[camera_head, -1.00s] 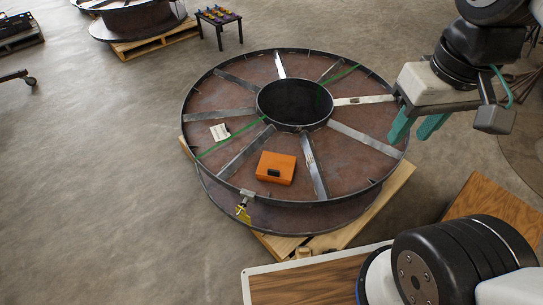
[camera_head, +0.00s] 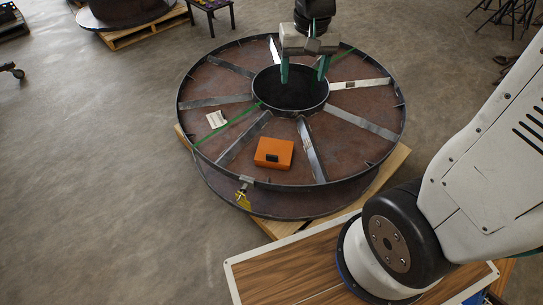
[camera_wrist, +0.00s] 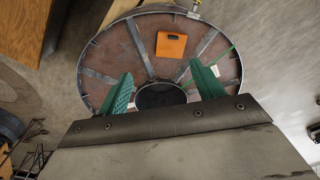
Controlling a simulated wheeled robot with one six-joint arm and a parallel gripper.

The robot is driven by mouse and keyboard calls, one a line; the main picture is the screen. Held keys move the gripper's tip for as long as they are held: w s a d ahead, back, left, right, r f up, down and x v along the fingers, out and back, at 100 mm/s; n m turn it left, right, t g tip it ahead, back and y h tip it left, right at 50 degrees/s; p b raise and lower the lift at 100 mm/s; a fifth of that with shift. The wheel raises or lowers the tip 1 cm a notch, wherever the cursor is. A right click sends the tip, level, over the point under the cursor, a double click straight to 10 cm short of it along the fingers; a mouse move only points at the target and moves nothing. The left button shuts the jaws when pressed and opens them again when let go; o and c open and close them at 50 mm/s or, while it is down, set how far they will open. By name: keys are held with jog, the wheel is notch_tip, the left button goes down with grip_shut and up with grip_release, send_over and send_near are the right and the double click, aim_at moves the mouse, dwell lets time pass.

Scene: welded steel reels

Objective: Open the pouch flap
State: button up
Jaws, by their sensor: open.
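An orange pouch (camera_head: 274,153) lies on the upper face of a large steel reel (camera_head: 214,84), in a sector between two spokes near the front rim. A small dark patch shows on its front side. In the wrist view the pouch (camera_wrist: 171,45) shows beyond the fingers, near the far rim. My gripper (camera_head: 305,80) has green fingers, spread apart and empty, above the reel's central hole. In the wrist view my gripper (camera_wrist: 166,86) shows both fingers apart with nothing between them. I cannot tell whether the flap is open or closed.
A green strap (camera_head: 228,134) crosses the reel, with a white label (camera_head: 216,119) beside it. A yellow tag (camera_head: 243,200) hangs at the front rim. The reel rests on a wooden pallet (camera_head: 386,168). A small table (camera_head: 211,8) stands behind.

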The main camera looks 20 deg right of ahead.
jog(key=w+f+m, duration=0.1)
jog(key=w+f, duration=0.8)
jog(key=f, duration=0.2)
jog(key=m, duration=0.2)
send_over(272, 156)
notch_tip(272, 156, down, 21)
jog(key=shift+m+g, duration=0.4)
jog(key=shift+m, duration=0.1)
notch_tip(272, 156, down, 16)
jog(key=shift+r, duration=0.1)
jog(key=c, duration=1.4)
